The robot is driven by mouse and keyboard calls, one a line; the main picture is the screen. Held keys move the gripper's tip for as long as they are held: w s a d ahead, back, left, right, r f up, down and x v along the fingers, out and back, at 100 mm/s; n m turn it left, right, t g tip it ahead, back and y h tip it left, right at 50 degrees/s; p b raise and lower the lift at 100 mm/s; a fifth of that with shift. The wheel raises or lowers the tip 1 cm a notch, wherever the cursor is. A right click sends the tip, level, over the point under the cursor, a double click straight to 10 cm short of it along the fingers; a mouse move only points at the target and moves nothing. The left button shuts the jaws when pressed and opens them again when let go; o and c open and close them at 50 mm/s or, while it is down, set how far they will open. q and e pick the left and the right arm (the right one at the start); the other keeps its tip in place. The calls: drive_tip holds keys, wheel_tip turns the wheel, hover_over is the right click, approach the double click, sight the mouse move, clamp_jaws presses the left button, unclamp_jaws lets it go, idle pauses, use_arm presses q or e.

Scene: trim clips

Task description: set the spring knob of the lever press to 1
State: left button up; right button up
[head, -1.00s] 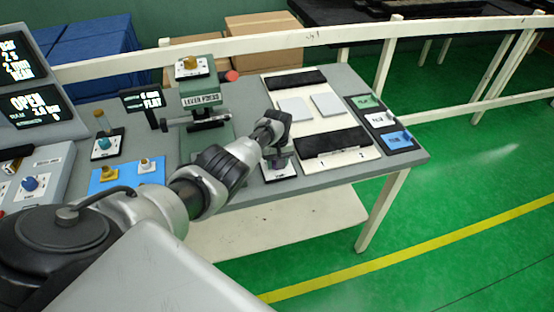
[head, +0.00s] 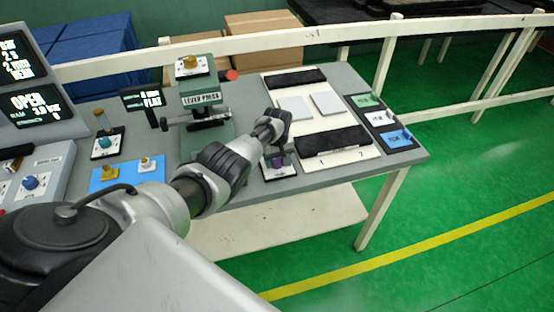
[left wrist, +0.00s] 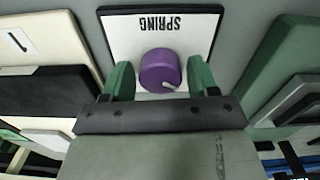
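The spring knob (left wrist: 160,70) is a purple cylinder on a white plate (left wrist: 190,38) marked SPRING, which reads upside down in the left wrist view. A pale pointer mark shows at the knob's lower right edge there; no scale numbers are readable. My left gripper (left wrist: 160,80) is open, its two green fingers on either side of the knob with a gap on each side. In the head view the purple knob (head: 277,162) sits below my left gripper (head: 274,152), partly hidden. The green lever press (head: 205,113) stands behind and to the left. My right gripper is out of view.
A cream board (head: 335,126) with grey pads and dark blocks lies right of the knob. A tray of coloured cards (head: 381,118) is at the table's right edge. A blue plate (head: 126,172), a teal knob (head: 107,143) and screens (head: 30,105) stand left.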

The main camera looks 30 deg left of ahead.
sight(277, 159)
use_arm(q)
drive_tip(key=shift+o, duration=0.7)
drive_tip(key=shift+r, duration=0.25)
wheel_tip(277, 159, up, 3)
drive_tip(key=shift+f+p, duration=0.1)
drive_tip(key=shift+p, duration=0.9)
wheel_tip(277, 159, up, 7)
drive_tip(key=shift+r, duration=0.2)
